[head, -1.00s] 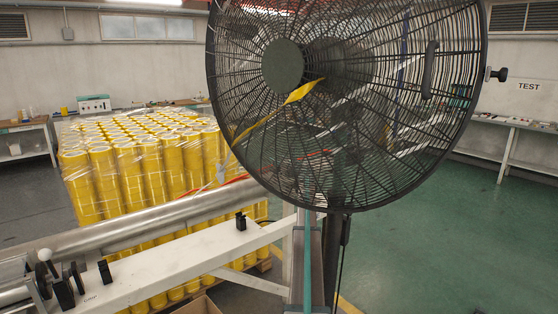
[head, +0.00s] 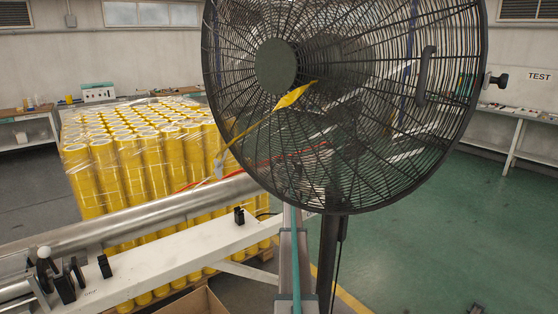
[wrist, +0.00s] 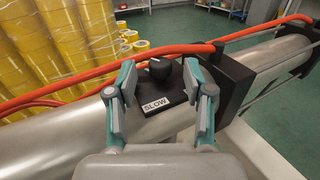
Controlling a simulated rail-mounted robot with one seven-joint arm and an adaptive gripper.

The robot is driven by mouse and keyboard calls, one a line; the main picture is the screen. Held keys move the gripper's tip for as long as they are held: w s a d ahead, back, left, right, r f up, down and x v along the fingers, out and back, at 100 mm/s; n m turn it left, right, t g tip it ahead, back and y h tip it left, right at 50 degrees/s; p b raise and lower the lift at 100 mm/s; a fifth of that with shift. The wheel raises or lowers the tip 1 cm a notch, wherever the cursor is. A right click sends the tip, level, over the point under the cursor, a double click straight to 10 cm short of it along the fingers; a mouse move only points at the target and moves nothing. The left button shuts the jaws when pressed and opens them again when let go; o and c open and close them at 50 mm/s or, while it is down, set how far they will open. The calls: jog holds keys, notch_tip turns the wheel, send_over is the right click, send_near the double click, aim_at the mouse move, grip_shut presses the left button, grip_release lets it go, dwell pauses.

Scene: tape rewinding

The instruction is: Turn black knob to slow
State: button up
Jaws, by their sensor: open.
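The black knob (wrist: 160,68) stands on a black block (wrist: 170,92) on the silver cylinder in the wrist view. A white label reading SLOW (wrist: 155,105) is on the near face of this block. My gripper (wrist: 159,76) is open, with one teal-and-grey finger to the left of the knob and one to the right. A gap shows between the knob and each finger. Which way the knob points is hard to tell. I cannot make out the knob or the gripper in the head view.
Orange hoses (wrist: 165,49) run just behind the knob. A larger black bracket (wrist: 222,72) stands close right of my right finger. A big fan (head: 390,150) blocks much of the head view. Wrapped yellow tape rolls (head: 130,175) stand behind the silver roller (head: 150,219).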

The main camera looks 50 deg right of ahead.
jog(key=shift+x, duration=1.55)
grip_shut()
